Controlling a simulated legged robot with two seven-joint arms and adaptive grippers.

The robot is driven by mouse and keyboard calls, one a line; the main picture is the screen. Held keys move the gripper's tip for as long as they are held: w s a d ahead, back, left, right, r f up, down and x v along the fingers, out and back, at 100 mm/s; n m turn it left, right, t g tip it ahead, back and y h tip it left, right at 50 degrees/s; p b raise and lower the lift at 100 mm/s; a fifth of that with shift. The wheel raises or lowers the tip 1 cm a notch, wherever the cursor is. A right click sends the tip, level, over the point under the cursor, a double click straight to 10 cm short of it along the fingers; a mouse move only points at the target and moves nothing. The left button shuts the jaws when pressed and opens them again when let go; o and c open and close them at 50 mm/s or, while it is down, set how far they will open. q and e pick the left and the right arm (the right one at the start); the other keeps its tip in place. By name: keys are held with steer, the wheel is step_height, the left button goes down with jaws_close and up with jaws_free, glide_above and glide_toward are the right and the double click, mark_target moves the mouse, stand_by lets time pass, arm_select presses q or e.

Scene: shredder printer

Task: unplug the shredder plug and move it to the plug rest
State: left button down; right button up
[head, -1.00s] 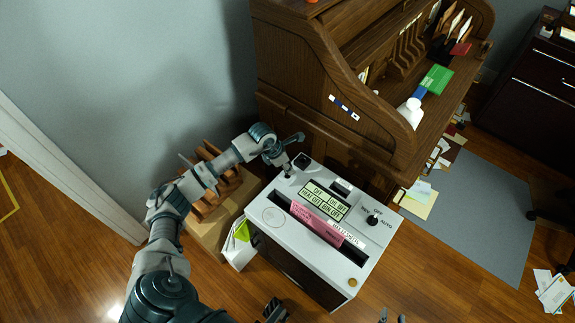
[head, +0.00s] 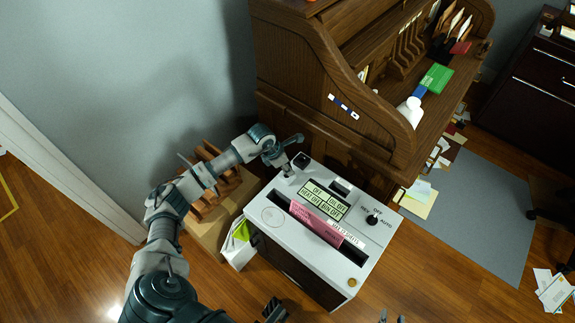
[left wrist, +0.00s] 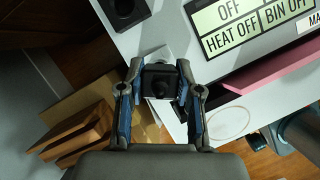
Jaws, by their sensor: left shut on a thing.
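My left gripper (head: 287,172) is at the back left corner of the white shredder's top (head: 345,265). In the left wrist view its two fingers (left wrist: 160,88) are shut on a small black plug (left wrist: 160,80), one finger on each side. In the head view the gripper mostly hides the plug. I cannot tell whether the plug is seated or free. A dark square fitting (head: 302,160) is just right of the gripper; it also shows in the left wrist view (left wrist: 125,10). I cannot identify the plug rest. Grey tips at the bottom edge may be my right gripper (head: 392,318).
The shredder top has a display (head: 325,199), pink paper (head: 316,223) in its slot and a black knob (head: 373,219). A wooden desk (head: 320,100) stands close behind.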

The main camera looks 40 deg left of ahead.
arm_select(q)
steer(key=shift+f+b, duration=0.55)
steer(key=shift+f, duration=0.65)
steer(key=c, duration=0.7)
jaws_free()
steer(key=v, duration=1.2)
steer(key=shift+a+f, duration=0.1)
steer(key=shift+f, duration=0.05)
